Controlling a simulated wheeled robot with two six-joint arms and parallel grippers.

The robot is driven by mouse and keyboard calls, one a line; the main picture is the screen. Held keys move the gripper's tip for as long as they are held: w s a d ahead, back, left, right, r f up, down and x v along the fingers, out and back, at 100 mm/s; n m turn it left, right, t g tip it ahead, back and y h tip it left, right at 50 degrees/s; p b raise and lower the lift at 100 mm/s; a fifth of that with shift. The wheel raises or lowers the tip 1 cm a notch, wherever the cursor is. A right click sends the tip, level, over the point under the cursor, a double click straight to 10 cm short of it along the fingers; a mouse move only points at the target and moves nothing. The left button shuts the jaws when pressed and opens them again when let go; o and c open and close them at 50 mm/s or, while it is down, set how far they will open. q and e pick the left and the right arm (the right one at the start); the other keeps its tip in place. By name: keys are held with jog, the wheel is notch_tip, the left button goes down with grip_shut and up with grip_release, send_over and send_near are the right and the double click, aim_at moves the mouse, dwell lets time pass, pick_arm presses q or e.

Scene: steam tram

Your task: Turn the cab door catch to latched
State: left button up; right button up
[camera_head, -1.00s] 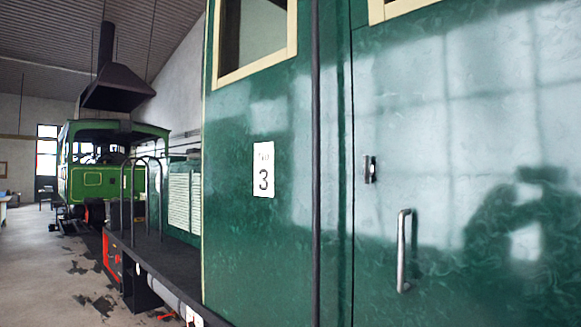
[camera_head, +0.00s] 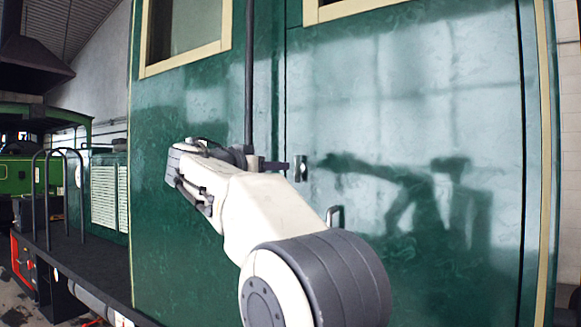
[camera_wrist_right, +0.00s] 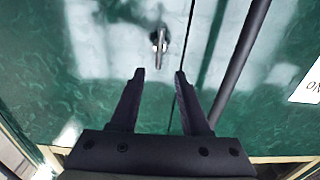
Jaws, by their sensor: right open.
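The cab door catch (camera_head: 300,168) is a small dark metal fitting on the green cab door (camera_head: 430,110), near the door's left edge. It also shows in the right wrist view (camera_wrist_right: 159,42), with a lever lying roughly along the door seam. My right gripper (camera_head: 285,166) is just left of the catch in the head view. In the wrist view my right gripper (camera_wrist_right: 160,76) is open, its two fingers apart with nothing between them, and the catch lies just beyond the fingertips. My left gripper is not in view.
A metal door handle (camera_head: 335,215) sits below the catch, partly hidden by my right arm. A dark vertical rail (camera_wrist_right: 240,55) runs close beside the door seam. A green locomotive (camera_head: 28,165) stands at the far left.

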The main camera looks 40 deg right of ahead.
aim_at(295, 164)
jog(key=p+x, duration=0.1)
jog(key=x, duration=0.2)
jog(key=p+x, duration=0.2)
jog(key=x, duration=0.1)
jog(key=p+x, duration=0.2)
jog(key=x, duration=0.1)
jog(key=shift+d+r, duration=0.15)
jog(key=shift+r, duration=0.15)
jog(key=shift+w+d+f, duration=0.15)
jog(key=shift+w+d, duration=0.05)
jog(key=shift+d, duration=0.25)
grip_shut()
dwell(0.6)
